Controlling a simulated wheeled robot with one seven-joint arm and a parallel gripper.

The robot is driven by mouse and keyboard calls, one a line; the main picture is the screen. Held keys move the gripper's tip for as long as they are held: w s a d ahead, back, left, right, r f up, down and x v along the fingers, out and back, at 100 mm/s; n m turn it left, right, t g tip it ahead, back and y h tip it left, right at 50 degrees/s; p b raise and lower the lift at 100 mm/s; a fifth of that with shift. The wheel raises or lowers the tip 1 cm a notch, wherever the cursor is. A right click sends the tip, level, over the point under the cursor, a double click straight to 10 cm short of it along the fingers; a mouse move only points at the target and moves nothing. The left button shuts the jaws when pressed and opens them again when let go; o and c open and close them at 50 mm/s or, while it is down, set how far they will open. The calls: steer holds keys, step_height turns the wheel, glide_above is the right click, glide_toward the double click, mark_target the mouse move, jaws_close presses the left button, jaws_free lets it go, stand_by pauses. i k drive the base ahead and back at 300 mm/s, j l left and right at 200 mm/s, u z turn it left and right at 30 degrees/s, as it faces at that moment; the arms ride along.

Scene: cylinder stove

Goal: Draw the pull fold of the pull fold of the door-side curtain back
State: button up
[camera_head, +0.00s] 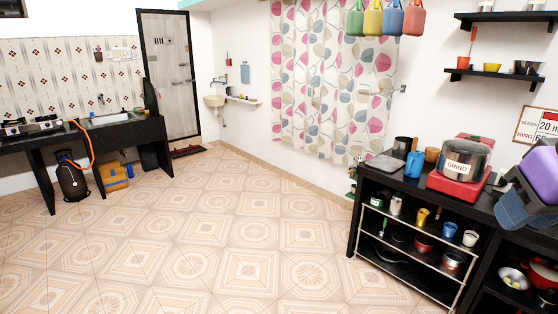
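Two patterned curtain panels with pink, grey and beige leaf shapes hang side by side on the white wall. The door-side curtain (297,85) is the left panel, nearer the door. The other panel (368,95) hangs on its right. They meet or overlap near the middle; the exact boundary is hard to tell in the busy pattern. Both hang down spread, covering what is behind them. Vertical folds show, but I cannot single out the pull fold.
Open tiled floor (230,235) lies in front of the curtains. A black shelf counter (352,215) with pots stands at right, near the right panel. Coloured bags (373,22) hang above. A sink (214,101) and door (167,75) are to the left.

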mark_target(316, 8)
steer(key=i+u, duration=0.1)
steer(key=i, duration=4.5)
steer(key=i+z, duration=0.15)
steer(key=i, duration=0.35)
steer(key=i+j+z, duration=0.15)
steer(key=i, duration=0.4)
steer(key=i+j+z, duration=0.2)
steer(key=i, duration=0.3)
